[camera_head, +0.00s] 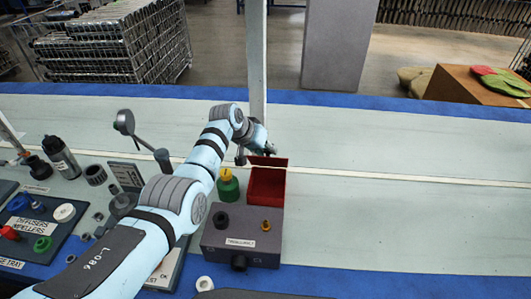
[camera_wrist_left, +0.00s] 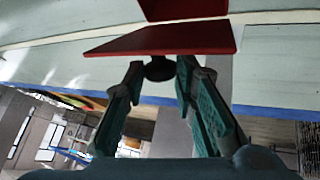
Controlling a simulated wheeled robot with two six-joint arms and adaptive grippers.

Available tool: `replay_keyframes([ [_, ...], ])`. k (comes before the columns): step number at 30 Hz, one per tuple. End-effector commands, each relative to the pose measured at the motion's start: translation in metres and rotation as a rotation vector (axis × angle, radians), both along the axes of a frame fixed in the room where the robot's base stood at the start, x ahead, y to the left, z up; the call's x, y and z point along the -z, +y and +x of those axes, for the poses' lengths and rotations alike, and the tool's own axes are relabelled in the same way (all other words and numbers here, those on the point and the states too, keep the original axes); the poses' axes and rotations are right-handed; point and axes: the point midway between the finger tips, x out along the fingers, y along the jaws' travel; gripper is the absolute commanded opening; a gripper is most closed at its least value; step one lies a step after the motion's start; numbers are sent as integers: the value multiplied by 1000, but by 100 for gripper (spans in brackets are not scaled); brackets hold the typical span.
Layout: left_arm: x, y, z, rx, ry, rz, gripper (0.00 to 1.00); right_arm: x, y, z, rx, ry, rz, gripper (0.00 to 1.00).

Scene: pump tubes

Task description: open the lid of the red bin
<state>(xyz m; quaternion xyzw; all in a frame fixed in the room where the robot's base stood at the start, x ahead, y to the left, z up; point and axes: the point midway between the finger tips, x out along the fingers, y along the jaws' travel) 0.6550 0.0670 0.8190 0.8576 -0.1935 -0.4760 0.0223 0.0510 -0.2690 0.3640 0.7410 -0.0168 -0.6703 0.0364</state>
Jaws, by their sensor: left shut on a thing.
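The red bin (camera_head: 266,188) stands near the middle of the table, behind a grey box. Its red lid (camera_head: 268,161) shows raised at the bin's far edge, and the bin's dark red inside is visible. My left gripper (camera_head: 258,147) is at the far side of the lid, partly hidden by its own wrist. In the left wrist view, the lid (camera_wrist_left: 165,42) has a dark round knob (camera_wrist_left: 158,68). The left gripper's fingers (camera_wrist_left: 160,85) are on both sides of this knob, shut on it. My right gripper is not in view.
A green bottle with a yellow top (camera_head: 228,185) stands just left of the bin. The grey box (camera_head: 241,233) with fittings is in front. A labelled tray (camera_head: 40,228) and a black bottle (camera_head: 61,156) are at left. The table's right side (camera_head: 400,225) is clear.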

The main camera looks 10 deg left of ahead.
Motion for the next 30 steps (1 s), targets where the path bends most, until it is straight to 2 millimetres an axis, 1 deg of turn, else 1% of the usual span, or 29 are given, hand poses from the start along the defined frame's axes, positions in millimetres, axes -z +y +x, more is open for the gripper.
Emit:
replay_keyframes([
  [7, 0, 1, 0, -1, -1, 1, 0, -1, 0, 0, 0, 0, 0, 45],
  [8, 0, 1, 0, -1, -1, 1, 28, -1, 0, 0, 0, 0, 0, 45],
  [9, 0, 1, 0, -1, -1, 1, 35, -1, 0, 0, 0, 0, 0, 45],
  [11, 0, 1, 0, 0, -1, 1, 44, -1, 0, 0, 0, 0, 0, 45],
  [19, 0, 0, 0, 0, -1, 1, 45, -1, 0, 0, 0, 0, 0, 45],
  [23, -4, 1, -1, 0, -3, 0, 45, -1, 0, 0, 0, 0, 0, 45],
  [26, -12, 5, -6, 0, -5, -1, 45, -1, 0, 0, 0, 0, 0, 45],
  [28, -20, 10, -12, -1, -4, 1, 45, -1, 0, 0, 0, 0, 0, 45],
  [30, -35, 16, -20, -1, -5, 1, 45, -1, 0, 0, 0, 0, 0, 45],
])
